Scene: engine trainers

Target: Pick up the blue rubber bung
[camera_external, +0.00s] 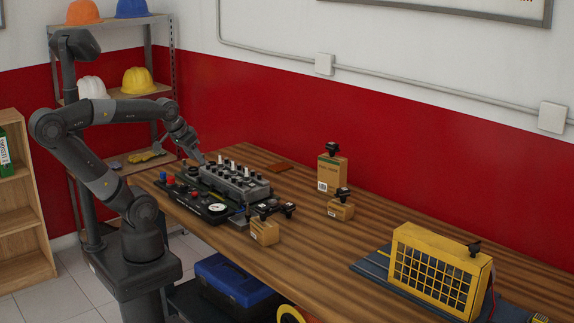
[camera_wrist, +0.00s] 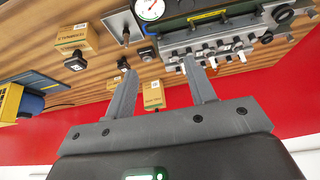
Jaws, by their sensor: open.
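A small blue piece (camera_external: 162,176) shows at the left end of the engine trainer in the external view. It may be the blue rubber bung, but it is too small to tell. The engine trainer (camera_external: 232,183) is a grey block with black and white pegs on a dark base. My gripper (camera_external: 202,158) hangs above the trainer's far left end. In the wrist view my gripper (camera_wrist: 160,70) has its two fingers apart with nothing held between them. The trainer (camera_wrist: 205,45) lies beyond the fingertips at upper right. No blue bung can be made out in the wrist view.
Cardboard boxes (camera_external: 332,174) with black knobs stand right of the trainer on the wooden table (camera_external: 300,245). A round white gauge (camera_external: 217,209) sits on the trainer's front. A yellow grille unit (camera_external: 440,270) stands at the right. The table between is mostly clear.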

